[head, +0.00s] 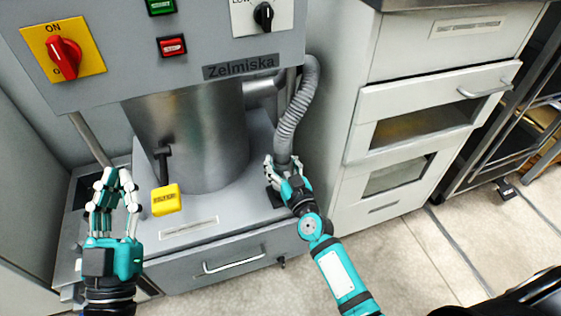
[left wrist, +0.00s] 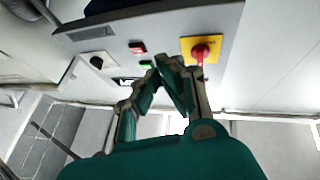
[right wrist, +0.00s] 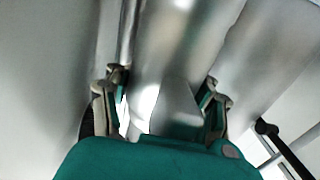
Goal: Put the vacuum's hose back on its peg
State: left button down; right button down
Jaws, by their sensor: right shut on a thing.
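The grey ribbed hose (head: 299,105) comes from behind the machine's metal cylinder at the right and hangs down beside the cabinet in the head view. My right gripper (head: 281,166) is shut on the hose's lower end. In the right wrist view, the fingers of this gripper (right wrist: 160,100) stand on both sides of a smooth grey shape; its outline is unclear there. My left gripper (head: 115,178) is empty, in front of the machine at the left. Its fingertips come together in the left wrist view (left wrist: 163,70). I cannot pick out the peg.
The vacuum's metal cylinder (head: 196,145) has a black handle (head: 162,158); a yellow tag (head: 165,199) sits in front. Above is a panel with a red switch (head: 65,58) and buttons. A drawer handle (head: 234,263) is below. A drawer cabinet (head: 350,190) stands close at the right.

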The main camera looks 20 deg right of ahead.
pick_arm(q)
jog(key=shift+s+r+t+h+b, duration=0.3)
jog(key=shift+s+r+t, duration=0.35)
jog(key=shift+r, duration=0.3)
jog(key=shift+s+r+t+h+b, duration=0.25)
jog(key=shift+s+r+t, duration=0.35)
jog(key=shift+r, duration=0.3)
pick_arm(e)
jog(key=shift+f, duration=0.6)
pick_arm(q)
jog(key=shift+s+a, duration=0.1)
pick_arm(e)
jog(key=shift+f, duration=0.1)
